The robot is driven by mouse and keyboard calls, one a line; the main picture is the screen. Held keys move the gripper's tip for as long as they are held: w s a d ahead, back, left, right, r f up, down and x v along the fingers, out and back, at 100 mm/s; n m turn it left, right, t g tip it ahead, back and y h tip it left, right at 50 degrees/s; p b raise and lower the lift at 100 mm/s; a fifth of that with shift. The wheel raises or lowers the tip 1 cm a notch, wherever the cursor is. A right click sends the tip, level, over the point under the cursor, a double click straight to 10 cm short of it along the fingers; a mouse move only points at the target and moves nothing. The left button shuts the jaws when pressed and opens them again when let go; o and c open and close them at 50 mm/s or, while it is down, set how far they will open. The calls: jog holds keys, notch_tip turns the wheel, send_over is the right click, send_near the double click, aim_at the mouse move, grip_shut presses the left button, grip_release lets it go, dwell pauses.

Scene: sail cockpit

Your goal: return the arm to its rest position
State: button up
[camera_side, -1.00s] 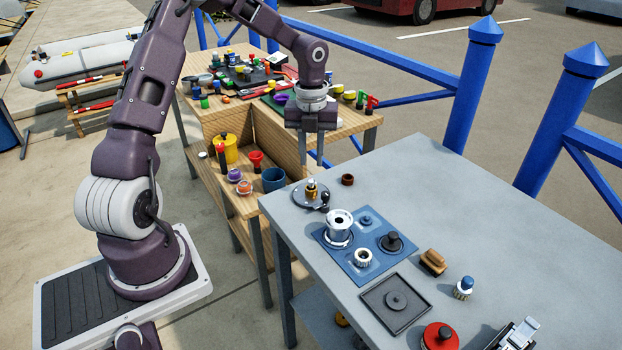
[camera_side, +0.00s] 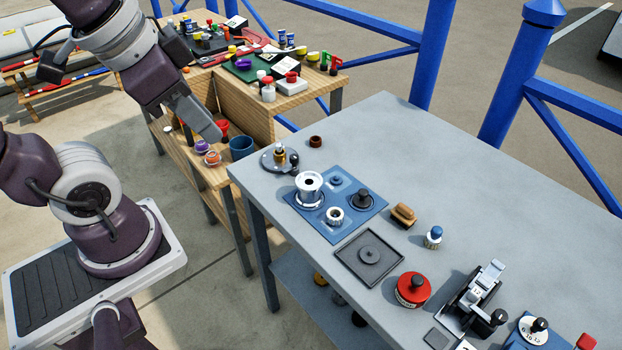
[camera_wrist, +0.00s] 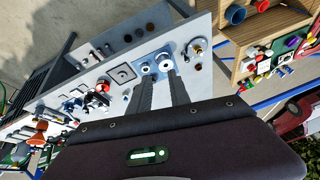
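My arm is bent back toward its base in the side view. My gripper (camera_side: 207,126) points down and to the right, raised in front of the wooden bench and left of the grey table's corner. One finger hides the other there. In the wrist view my gripper (camera_wrist: 160,78) shows two dark fingers standing apart with a clear gap between them, and nothing is held. The grey table (camera_side: 440,170) lies beyond the fingertips, apart from them.
A blue plate (camera_side: 310,216) with a silver cylinder (camera_side: 309,187) and knobs lies on the grey table. A red round container (camera_side: 413,289) and a tan block (camera_side: 402,214) stand farther right. The wooden bench (camera_side: 243,108) carries many small items. Open ground lies between bench and base.

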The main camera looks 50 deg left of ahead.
jog(key=shift+s+d+f+n+t+h, duration=0.15)
jog(key=shift+s+d+n, duration=0.1)
jog(key=shift+s+n, duration=0.25)
jog(key=shift+s+d+r+n+t+h, duration=0.15)
jog(key=shift+s+d+n, duration=0.1)
jog(key=shift+s+n, duration=0.25)
